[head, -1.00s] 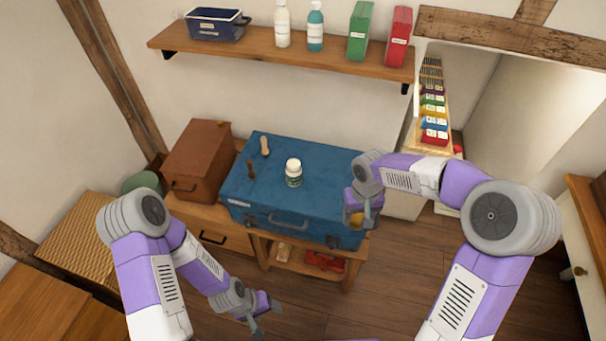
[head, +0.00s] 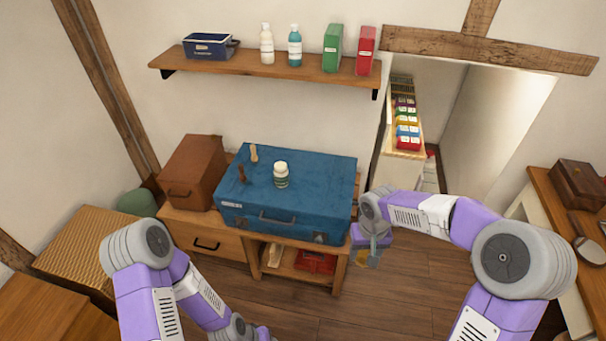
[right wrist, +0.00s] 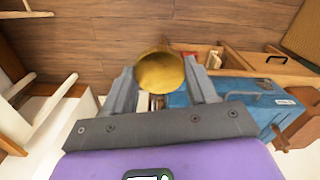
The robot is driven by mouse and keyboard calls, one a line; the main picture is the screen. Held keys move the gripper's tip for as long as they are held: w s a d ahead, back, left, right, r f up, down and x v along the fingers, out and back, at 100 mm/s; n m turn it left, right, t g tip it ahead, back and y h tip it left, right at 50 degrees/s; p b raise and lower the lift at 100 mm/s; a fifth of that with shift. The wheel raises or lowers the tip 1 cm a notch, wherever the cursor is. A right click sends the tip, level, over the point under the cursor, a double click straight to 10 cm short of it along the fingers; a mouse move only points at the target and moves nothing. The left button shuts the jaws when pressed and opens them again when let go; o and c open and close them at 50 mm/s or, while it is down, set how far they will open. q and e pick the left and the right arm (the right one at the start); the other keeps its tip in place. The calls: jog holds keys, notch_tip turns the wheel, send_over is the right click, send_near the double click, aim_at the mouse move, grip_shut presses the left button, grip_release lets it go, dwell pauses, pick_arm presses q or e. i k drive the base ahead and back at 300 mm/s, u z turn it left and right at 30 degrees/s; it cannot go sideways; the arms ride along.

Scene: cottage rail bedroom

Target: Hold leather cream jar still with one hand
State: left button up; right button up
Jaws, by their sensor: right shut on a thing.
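My right gripper (head: 365,256) is shut on a round, gold-coloured thing (right wrist: 160,71), held in the air off the right front corner of the blue case. In the right wrist view it sits between the two grey fingers; no label shows, so I cannot tell whether it is the leather cream jar. A small white jar (head: 281,175) with a greenish label stands upright on the blue case (head: 325,180), apart from both grippers. My left gripper (head: 262,334) is at the bottom edge of the head view, its fingers cut off.
Two small upright pieces, one pale (head: 254,153) and one dark (head: 241,173), are on the case. A brown box (head: 192,172) stands left of it on the wooden bench (head: 205,235). A wall shelf (head: 270,67) holds bottles and boxes. Floor (head: 400,300) below the right gripper is clear.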

aim_at(280, 172)
jog(key=z, duration=0.25)
jog(key=i, duration=1.15)
jog(key=u, duration=0.4)
